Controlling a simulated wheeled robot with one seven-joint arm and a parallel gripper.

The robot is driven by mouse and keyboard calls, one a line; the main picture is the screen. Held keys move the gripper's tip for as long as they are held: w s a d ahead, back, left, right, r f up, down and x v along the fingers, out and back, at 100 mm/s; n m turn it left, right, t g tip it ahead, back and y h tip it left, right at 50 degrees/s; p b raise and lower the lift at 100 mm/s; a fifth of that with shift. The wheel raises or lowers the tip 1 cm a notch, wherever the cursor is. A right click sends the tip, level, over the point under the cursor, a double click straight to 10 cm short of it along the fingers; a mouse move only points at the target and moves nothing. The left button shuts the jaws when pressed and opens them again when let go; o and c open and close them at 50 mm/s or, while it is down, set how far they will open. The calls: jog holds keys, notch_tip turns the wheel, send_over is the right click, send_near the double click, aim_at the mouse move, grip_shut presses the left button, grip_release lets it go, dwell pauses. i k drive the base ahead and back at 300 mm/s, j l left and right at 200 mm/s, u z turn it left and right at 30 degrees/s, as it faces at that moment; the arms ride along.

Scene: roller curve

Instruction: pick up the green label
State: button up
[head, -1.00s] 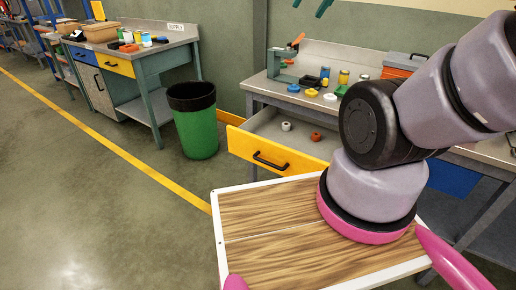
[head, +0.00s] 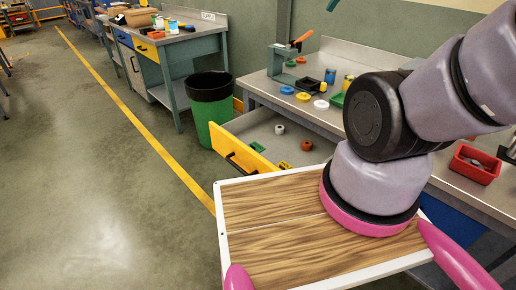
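No thing can be surely made out as the green label. A small green piece (head: 257,147) lies in the open drawer (head: 262,128) of the near workbench, by its yellow front. All are too small or too covered to identify. My arm is folded over my wood-patterned deck at the right, and my gripper cannot be made out.
The drawer also holds a white piece (head: 279,129), a red piece (head: 306,146) and a yellow piece (head: 286,165). A green bin (head: 210,108) stands left of the bench. A red tray (head: 474,164) sits at the bench's right. Floor at left is clear.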

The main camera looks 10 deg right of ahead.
aim_at(258, 147)
jog(key=z, duration=1.6)
jog(key=k+j+z, duration=0.1)
jog(key=j, duration=0.3)
jog(key=k+j, duration=0.1)
jog(key=j, duration=0.3)
jog(key=k+j+z, duration=0.1)
jog(key=j, duration=0.25)
jog(key=k+j, duration=0.15)
jog(key=j, duration=0.25)
jog(key=z, duration=0.05)
